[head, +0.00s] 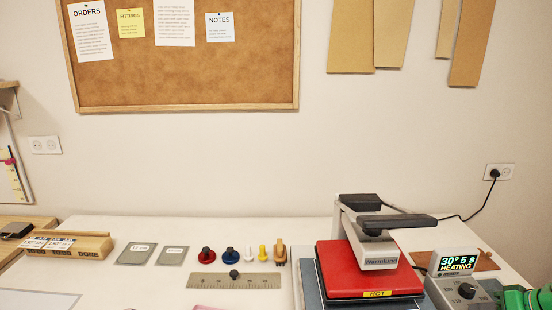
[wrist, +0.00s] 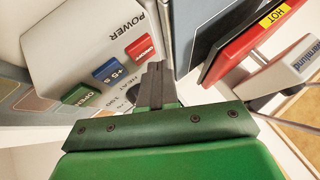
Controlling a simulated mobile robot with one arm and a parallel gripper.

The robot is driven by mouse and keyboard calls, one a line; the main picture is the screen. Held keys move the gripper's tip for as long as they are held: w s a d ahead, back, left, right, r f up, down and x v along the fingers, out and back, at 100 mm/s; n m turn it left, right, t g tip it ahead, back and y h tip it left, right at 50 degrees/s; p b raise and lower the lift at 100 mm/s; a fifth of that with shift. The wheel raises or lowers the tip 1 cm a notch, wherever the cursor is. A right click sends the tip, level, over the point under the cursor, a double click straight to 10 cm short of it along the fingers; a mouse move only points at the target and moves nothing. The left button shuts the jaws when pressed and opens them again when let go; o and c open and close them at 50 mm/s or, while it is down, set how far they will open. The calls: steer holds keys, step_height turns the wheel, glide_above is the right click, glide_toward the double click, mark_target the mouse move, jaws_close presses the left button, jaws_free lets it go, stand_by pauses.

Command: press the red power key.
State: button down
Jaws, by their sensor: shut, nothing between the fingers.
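The red power key (wrist: 140,47), marked ON/OFF, sits on the sloped face of a light grey control box (wrist: 75,35) below the word POWER in the wrist view. A blue key (wrist: 108,70) marked +5 s and a green key (wrist: 79,93) lie in a row with it. My gripper (wrist: 155,72) is shut and empty, its dark fingertips just beside the red key. I cannot tell whether they touch the box. In the head view the control box (head: 450,292) has a lit display (head: 458,262) reading 30° 5 s HEATING; its keys cannot be made out there.
A heat press with a red plate (head: 340,268) labelled HOT stands left of the control box. A ruler (head: 235,282), small coloured pieces and grey cards lie on the white table (head: 95,275). A cable (head: 483,205) runs to a wall socket (head: 507,172).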

step_height(320, 180, up, 6)
steer(key=shift+f, duration=0.1)
stand_by(0.6)
